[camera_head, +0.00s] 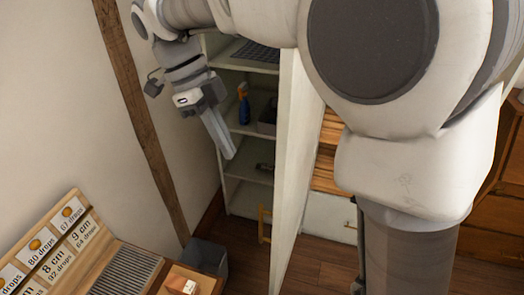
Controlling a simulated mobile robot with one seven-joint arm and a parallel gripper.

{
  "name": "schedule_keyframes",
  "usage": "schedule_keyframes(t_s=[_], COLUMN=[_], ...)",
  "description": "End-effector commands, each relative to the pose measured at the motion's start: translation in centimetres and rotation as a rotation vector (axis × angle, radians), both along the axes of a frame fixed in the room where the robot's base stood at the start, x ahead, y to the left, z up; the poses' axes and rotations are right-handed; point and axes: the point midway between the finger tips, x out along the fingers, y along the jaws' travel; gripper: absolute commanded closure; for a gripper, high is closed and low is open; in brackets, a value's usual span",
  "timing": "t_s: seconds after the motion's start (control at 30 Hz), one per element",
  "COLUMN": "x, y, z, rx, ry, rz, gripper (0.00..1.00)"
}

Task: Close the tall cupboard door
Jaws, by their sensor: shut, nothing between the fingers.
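The tall cupboard (238,190) is white and stands in the back corner, its shelves exposed. Its tall door (291,170) stands open, swung out toward me and seen nearly edge-on. A yellow handle (263,224) shows low at the door's left side. My gripper (229,153) is shut and empty, pointing down in front of the shelves, to the left of the door and apart from it in the picture. The top of the cupboard and of the door is hidden behind my arm.
On the shelves are a blue spray bottle (243,103), a grey box (267,117) and a small dark item (264,167). A grey bin (206,256) stands on the floor at the left. Wooden drawers (498,205) stand at the right. Floor before the door is clear.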

Motion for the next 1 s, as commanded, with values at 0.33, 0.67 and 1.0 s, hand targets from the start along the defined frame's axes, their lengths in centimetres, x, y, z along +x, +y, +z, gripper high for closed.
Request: schedule_keyframes(t_s=[0.33, 0.67, 1.0], x=[-0.4, -1.4, -2.8], y=[-1.0, -3.3, -6.8], z=[-2.5, -8.7, -9.1], rx=[-0.004, -0.003, 0.0], ry=[0.002, 0.004, -0.002], rz=[-0.004, -0.005, -0.005], gripper=[1.0, 1.0, 1.0])
